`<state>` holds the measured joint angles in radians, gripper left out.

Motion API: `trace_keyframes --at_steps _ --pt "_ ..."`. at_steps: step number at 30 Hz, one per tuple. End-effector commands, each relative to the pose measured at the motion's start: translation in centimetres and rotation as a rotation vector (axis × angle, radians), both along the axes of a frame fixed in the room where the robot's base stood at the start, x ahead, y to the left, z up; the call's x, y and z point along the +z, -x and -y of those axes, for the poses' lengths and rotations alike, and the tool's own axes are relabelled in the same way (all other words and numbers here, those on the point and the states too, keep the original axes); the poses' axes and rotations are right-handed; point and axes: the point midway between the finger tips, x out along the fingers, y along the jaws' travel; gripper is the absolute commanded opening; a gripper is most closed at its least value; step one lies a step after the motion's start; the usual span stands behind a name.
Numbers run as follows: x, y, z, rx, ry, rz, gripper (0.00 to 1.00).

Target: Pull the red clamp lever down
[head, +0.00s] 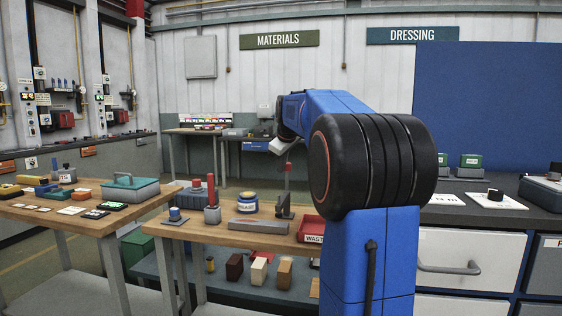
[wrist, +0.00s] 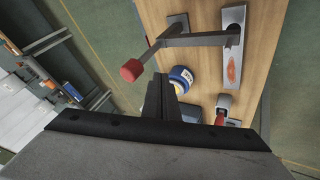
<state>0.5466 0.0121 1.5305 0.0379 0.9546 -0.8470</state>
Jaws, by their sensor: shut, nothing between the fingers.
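A blue jar (wrist: 180,78) stands beside the plate. A separate red upright handle (head: 211,189) on a grey block is farther left. A red waste tray (head: 312,230) sits at the table's right edge. A second table (head: 60,222) with small parts stands to the left.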

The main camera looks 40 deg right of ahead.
Motion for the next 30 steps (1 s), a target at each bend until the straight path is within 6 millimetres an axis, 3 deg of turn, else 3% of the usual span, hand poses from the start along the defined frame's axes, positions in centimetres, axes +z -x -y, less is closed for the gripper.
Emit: trace_keyframes --at_steps 7,30 --pt "0.0 -0.9 2.2 -0.001 0.000 0.001 0.00" --pt "0.3 -0.7 3.3 0.000 -0.054 -0.042 0.00"
